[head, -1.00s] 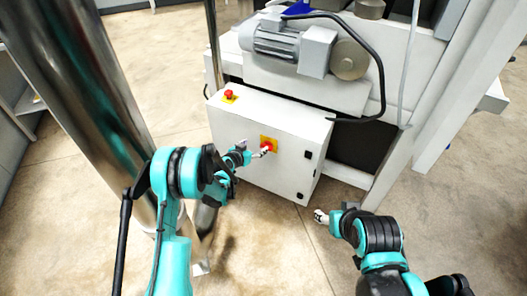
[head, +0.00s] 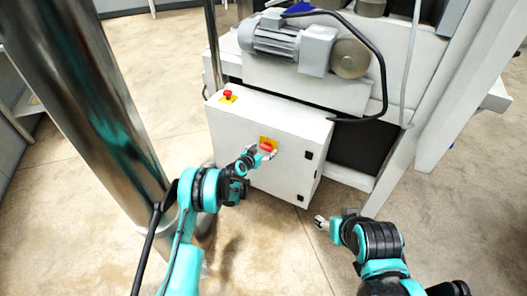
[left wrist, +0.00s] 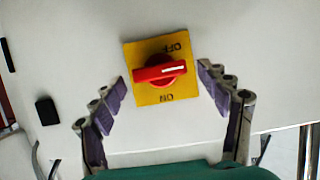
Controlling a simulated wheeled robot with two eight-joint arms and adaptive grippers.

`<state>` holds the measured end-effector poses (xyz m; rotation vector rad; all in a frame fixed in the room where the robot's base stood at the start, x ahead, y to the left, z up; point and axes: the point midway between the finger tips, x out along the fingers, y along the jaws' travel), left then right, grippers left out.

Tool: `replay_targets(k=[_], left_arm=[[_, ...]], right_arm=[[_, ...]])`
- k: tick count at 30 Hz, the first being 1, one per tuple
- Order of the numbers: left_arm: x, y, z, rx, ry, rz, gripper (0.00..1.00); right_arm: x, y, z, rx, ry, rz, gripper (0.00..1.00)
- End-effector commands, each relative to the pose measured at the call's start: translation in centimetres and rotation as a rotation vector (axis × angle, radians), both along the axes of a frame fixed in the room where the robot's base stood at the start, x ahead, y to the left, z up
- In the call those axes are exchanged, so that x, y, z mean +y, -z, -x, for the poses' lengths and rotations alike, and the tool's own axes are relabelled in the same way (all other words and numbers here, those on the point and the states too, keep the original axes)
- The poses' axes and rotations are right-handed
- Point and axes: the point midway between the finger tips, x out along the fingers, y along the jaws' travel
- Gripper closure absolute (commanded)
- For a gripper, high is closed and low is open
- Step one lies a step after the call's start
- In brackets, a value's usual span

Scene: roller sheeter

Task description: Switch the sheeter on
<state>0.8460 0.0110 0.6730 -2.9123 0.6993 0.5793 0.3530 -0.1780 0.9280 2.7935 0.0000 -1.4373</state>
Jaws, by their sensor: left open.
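A red rotary switch (head: 267,147) on a yellow plate sits on the front of the white control box (head: 232,132). In the left wrist view the red switch (left wrist: 158,72) has its bar lying nearly level, its white mark pointing right. The plate's lettering reads upside down there, OFF above and ON below. My left gripper (head: 263,153) is open in front of the switch. Its fingers (left wrist: 160,84) stand wide apart, one each side of the plate; contact with the knob is not visible. My right gripper (head: 321,222) is low, right of the box; its jaws are too small to judge.
A red emergency button (head: 228,95) on a yellow base sits on top of the box. A grey motor (head: 275,37) and a black cable (head: 383,85) are above and behind it. A shiny metal column (head: 90,100) stands at left. The floor before the box is clear.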

Motion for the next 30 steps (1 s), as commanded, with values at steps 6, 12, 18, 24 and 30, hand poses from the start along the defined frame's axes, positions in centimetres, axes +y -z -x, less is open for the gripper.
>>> replay_targets(k=[6, 12, 18, 24, 30], left_arm=[[0.01, -0.05, 0.01, 0.000, 0.000, 0.000, 0.40], [0.02, -0.05, 0.01, 0.000, 0.000, 0.000, 0.74], [-0.02, -0.04, 0.04, -0.006, 0.000, -0.012, 0.74], [-0.12, -0.05, 0.09, -0.041, 0.000, -0.080, 0.74], [-0.38, 0.01, 0.22, -0.104, 0.002, -0.206, 0.74]], right_arm=[[0.00, -0.05, 0.00, 0.000, 0.000, 0.000, 0.45], [0.00, -0.04, -0.01, 0.000, 0.000, 0.000, 0.45], [0.00, -0.04, -0.01, 0.000, 0.000, 0.000, 0.45], [0.00, -0.04, 0.00, 0.000, 0.000, 0.000, 0.45], [0.00, -0.04, 0.00, 0.000, 0.000, 0.000, 0.45]])
